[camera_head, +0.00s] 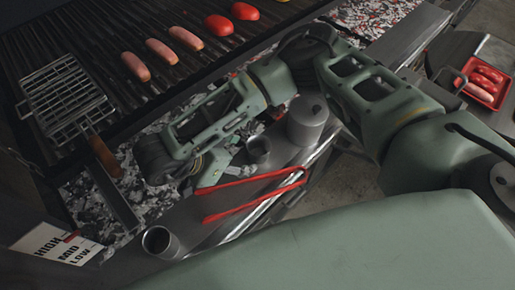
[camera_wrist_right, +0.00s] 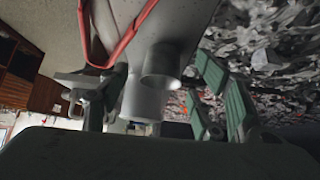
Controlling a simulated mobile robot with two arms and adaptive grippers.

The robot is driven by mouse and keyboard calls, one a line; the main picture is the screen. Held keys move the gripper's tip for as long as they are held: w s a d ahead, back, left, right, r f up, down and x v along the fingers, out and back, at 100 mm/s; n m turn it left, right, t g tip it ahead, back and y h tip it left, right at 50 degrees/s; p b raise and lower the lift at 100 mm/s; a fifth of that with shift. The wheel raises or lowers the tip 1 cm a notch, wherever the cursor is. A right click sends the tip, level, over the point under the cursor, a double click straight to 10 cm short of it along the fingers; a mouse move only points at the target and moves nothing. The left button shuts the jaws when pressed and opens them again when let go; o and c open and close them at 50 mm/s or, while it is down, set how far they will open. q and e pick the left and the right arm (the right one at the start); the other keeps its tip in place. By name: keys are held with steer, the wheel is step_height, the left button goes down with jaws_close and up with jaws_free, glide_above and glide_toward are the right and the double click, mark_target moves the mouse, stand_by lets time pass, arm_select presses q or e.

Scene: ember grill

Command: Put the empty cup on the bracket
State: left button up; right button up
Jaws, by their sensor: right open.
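A small grey cup (camera_head: 258,150) stands on the metal front shelf, just beyond my right gripper's fingers. A second grey cup (camera_head: 160,241) stands upright at the shelf's near left end, its inside dark with no contents visible. My right gripper (camera_head: 224,167) is open and low over the shelf. In the right wrist view, which looks upside down, the small cup (camera_wrist_right: 160,66) shows between the spread fingers, with a larger grey lidded pot (camera_wrist_right: 143,103) behind it. No contact is clear. I cannot make out the bracket. My left gripper is out of view.
Red tongs (camera_head: 250,182) lie on the shelf between the cups. The pot (camera_head: 307,122) stands close by. Embers (camera_head: 140,190) border the shelf. A grill basket (camera_head: 62,98), sausages (camera_head: 160,50) and tomatoes (camera_head: 218,25) lie on the grate. A red tray (camera_head: 482,98) stands right.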

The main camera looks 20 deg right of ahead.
mark_target(265, 149)
steer(key=shift+w+d+r+t+h, duration=0.15)
steer(key=shift+w+t+h, duration=0.15)
steer(key=shift+w, duration=0.05)
steer(key=x, duration=0.2)
steer(key=shift+w+d, duration=0.1)
steer(key=shift+d, duration=0.25)
steer(key=p+x, duration=0.1)
steer(key=x, duration=0.3)
steer(key=shift+d+p, duration=0.35)
steer(key=shift+d, duration=0.05)
steer(key=shift+w+d+f, duration=0.1)
steer(key=shift+d+f, duration=0.15)
steer(key=shift+d, duration=0.1)
steer(key=shift+a, duration=0.1)
steer(key=shift+c, duration=0.9)
steer(key=c, duration=0.9)
steer(key=shift+o, duration=0.2)
